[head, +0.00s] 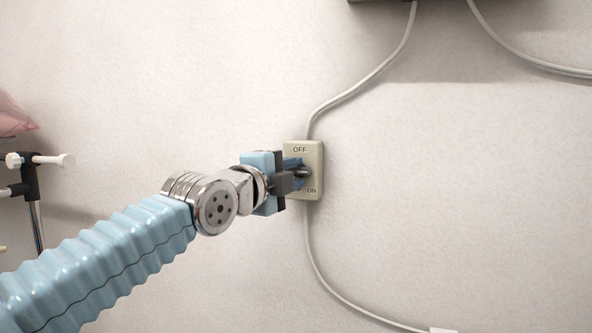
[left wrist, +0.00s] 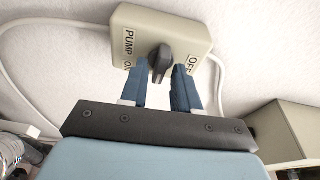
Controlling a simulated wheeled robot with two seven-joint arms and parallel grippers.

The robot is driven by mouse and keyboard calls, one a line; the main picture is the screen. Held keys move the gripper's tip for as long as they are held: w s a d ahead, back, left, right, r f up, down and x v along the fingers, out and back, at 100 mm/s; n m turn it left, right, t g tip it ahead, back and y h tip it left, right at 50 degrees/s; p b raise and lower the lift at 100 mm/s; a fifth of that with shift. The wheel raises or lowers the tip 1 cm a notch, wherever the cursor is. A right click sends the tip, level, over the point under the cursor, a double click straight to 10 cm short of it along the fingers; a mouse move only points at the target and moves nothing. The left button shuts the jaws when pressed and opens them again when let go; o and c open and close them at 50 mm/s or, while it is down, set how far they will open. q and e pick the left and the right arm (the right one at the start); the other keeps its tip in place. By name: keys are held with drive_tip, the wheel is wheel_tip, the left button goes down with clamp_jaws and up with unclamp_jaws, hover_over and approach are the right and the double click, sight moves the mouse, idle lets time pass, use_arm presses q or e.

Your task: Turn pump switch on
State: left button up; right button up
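The pump switch is a beige box (head: 316,160) on the wall, with "OFF" at its top and "ON" near its bottom in the head view. It also shows in the left wrist view (left wrist: 203,40), with the words "PUMP", "ON" and "OFF". Its black knob (left wrist: 162,58) stands out from the middle of the box. I cannot tell for sure which label the knob points to. My left gripper (left wrist: 161,78) is open at the switch, its two blue fingers apart on either side of the knob's near end. In the head view the gripper (head: 300,174) partly covers the box. My right gripper is not in view.
A cable (head: 362,84) runs up from the switch to a dark-edged box (head: 380,2) at the top. Another cable (head: 322,275) hangs below the switch. A metal stand with a black clamp (head: 31,175) is at the left. The wall right of the switch is bare.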

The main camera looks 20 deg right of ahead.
use_arm(q)
drive_tip(key=shift+s+a+f+b, duration=0.1)
drive_tip(key=shift+s+a+b, duration=0.05)
drive_tip(key=shift+s+b, duration=0.15)
drive_tip(key=b+v, duration=0.2)
drive_tip(key=v, duration=0.1)
drive_tip(key=s+v, duration=0.1)
drive_tip(key=v, duration=0.1)
drive_tip(key=shift+d+b, duration=0.3)
drive_tip(key=shift+b, duration=0.1)
drive_tip(key=shift+s, duration=0.1)
